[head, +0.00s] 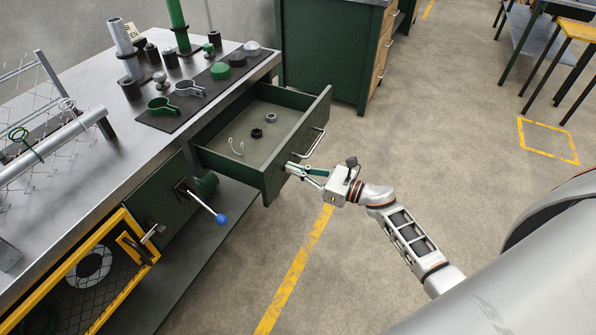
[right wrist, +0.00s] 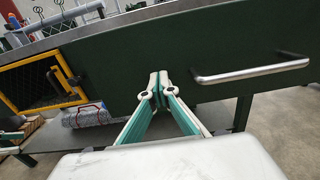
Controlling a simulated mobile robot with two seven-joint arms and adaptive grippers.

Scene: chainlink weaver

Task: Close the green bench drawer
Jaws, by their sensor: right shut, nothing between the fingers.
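The green bench drawer (head: 290,150) is pulled well out of the workbench in the head view. Its front panel faces right and carries a silver bar handle (head: 312,143). My right gripper (head: 290,167) is shut and empty, with its fingertips at the outside of the front panel, below and to the near side of the handle. In the right wrist view the drawer front (right wrist: 210,50) fills the upper middle, the fingertips (right wrist: 158,78) meet in front of it, and the handle (right wrist: 250,72) is to their right. I cannot tell whether they touch the panel.
A lever with a blue knob (head: 221,218) sticks out from the bench front. A yellow mesh door (head: 130,245) is nearer. Floor right of the drawer is clear.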

